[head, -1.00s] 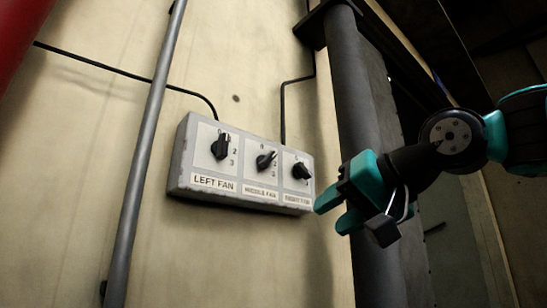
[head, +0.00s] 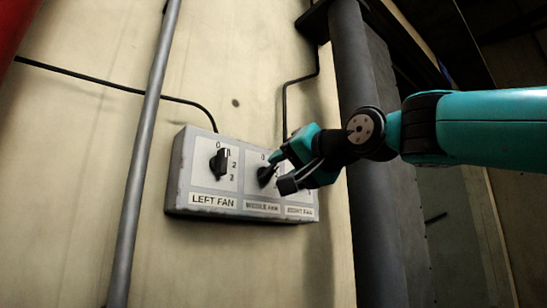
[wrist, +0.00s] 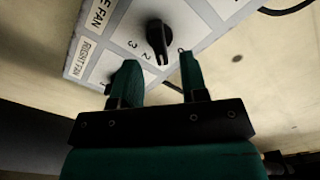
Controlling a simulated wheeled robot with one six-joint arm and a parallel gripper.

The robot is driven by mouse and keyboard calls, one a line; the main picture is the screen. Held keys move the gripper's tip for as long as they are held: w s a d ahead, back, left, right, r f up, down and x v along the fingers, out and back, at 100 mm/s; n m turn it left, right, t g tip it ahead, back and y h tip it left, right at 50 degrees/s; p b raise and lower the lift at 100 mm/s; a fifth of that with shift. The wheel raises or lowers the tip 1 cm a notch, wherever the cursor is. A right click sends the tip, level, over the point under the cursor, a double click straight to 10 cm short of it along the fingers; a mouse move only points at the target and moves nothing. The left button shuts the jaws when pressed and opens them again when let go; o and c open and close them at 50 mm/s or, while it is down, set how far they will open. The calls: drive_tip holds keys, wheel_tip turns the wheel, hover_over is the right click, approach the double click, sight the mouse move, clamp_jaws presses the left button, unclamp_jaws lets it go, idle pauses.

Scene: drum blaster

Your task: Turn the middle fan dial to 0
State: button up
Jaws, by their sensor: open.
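The middle fan dial (head: 265,174) is a black knob on a grey control box (head: 178,172), above the "MIDDLE FAN" label. My gripper (head: 279,172) is open beside this dial, coming from the right and covering part of its plate. In the wrist view, the middle dial (wrist: 157,38) stands just ahead of and between the two spread green fingertips (wrist: 160,60). A gap shows on both sides of it. One end of the knob points toward my gripper, past the 2.
The left fan dial (head: 220,163) is clear of my gripper. The right fan dial is hidden behind my gripper in the head view. A grey vertical pipe (head: 146,140) runs left of the box, and a thick dark post (head: 358,215) stands right of it.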

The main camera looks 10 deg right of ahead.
sight(273, 170)
drive_tip(key=shift+p+x, duration=0.7)
drive_tip(key=shift+x, duration=1.3)
drive_tip(key=c, duration=0.6)
drive_tip(key=shift+n+b, duration=0.3)
drive_tip(key=shift+n, duration=0.1)
drive_tip(key=n+b, duration=0.1)
drive_tip(key=n, duration=0.1)
drive_tip(key=shift+n, duration=0.4)
drive_tip(key=shift+a+n+b, duration=0.1)
drive_tip(key=shift+n+b, duration=0.9)
drive_tip(key=shift+n, duration=1.1)
